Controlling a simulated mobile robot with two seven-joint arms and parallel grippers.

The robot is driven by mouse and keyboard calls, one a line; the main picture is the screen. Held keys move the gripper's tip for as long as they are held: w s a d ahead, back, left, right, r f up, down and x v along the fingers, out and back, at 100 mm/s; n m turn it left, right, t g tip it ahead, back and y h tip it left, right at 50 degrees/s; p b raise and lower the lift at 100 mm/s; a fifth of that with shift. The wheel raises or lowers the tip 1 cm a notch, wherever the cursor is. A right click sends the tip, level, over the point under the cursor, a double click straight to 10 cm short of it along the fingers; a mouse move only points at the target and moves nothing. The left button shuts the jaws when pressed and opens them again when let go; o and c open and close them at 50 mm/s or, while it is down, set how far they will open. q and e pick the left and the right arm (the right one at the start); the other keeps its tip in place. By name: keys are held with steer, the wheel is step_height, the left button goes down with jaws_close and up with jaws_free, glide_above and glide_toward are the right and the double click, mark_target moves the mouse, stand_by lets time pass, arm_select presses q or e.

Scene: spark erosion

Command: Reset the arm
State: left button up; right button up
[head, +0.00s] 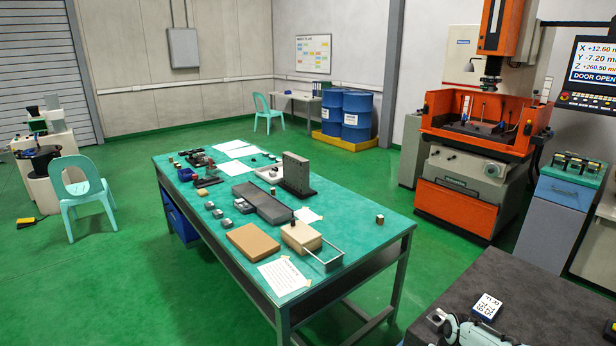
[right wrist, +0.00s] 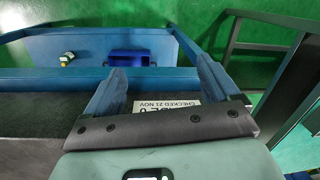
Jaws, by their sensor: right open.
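My right gripper (right wrist: 160,88) shows in the right wrist view. Its two blue fingers are apart, with nothing held between them. Behind and below the fingers is the edge of a dark slab (right wrist: 30,115) with a white label (right wrist: 178,106) reading "CHECKED 21 NOV", partly covered by the gripper. In the head view a dark-topped table (head: 540,305) fills the bottom right. A rounded grey-green part (head: 475,332) lies over its near edge; I cannot tell whether it is my right wrist. My left gripper is in neither view.
A green-topped workbench (head: 365,222) with blocks and papers stands in the middle. An orange machine (head: 458,200) with a "DOOR OPEN" screen (head: 592,65) stands at the right. A green chair (head: 80,190) is at the left, with open floor around.

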steer(key=s+a+f+n+y, duration=0.1)
steer(key=s+a+f, duration=0.3)
steer(key=f, duration=0.5)
steer(key=s+a+f+n+y, duration=0.1)
steer(key=s+a+f, duration=0.2)
steer(key=a+f, duration=0.35)
steer(key=s+a+f+n, duration=0.1)
steer(key=s+a+f, duration=0.2)
steer(key=s, duration=0.6)
steer(key=s+a+f, duration=0.3)
steer(key=s+f, duration=0.4)
steer(key=s, duration=0.2)
steer(key=shift+s+a+f+n+y, duration=0.2)
steer(key=shift+a+n+y, duration=0.1)
steer(key=shift+n, duration=0.1)
